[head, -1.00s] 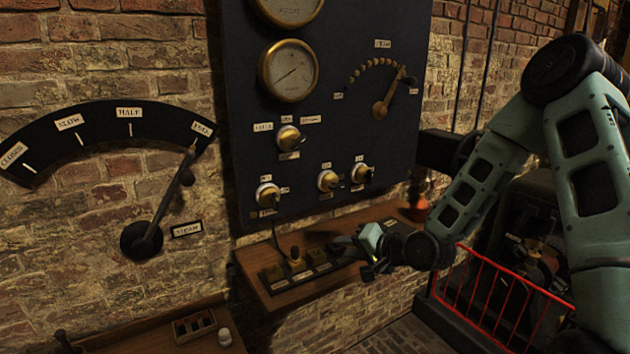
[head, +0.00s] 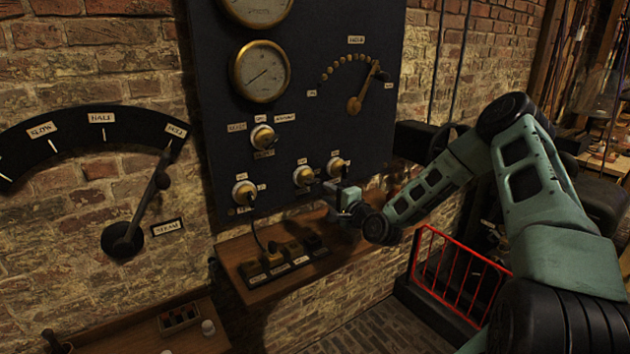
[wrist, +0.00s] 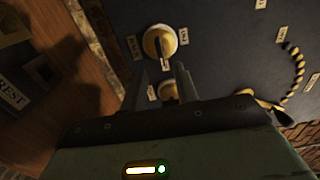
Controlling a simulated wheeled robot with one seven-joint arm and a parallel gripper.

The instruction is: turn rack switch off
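A dark panel (head: 215,110) on the brick wall carries several brass rotary switches. One is at the middle (head: 263,137), and a lower row has a left (head: 244,192), a middle (head: 303,176) and a right switch (head: 337,167). Their small labels are too blurred to tell which is the rack switch. My gripper (head: 332,190) is just in front of the panel's lower edge, by the middle and right switches. In the wrist view my gripper (wrist: 162,78) is open, with one switch (wrist: 168,90) showing between its fingers and another (wrist: 160,42) beyond the tips. Contact is not clear.
A wooden shelf (head: 310,275) with dark labelled blocks (head: 291,252) sits below the panel. Gauges (head: 260,71) and a stud dial with a lever (head: 356,103) are higher up. A steam lever (head: 145,208) is at left, a red railing (head: 455,275) at right.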

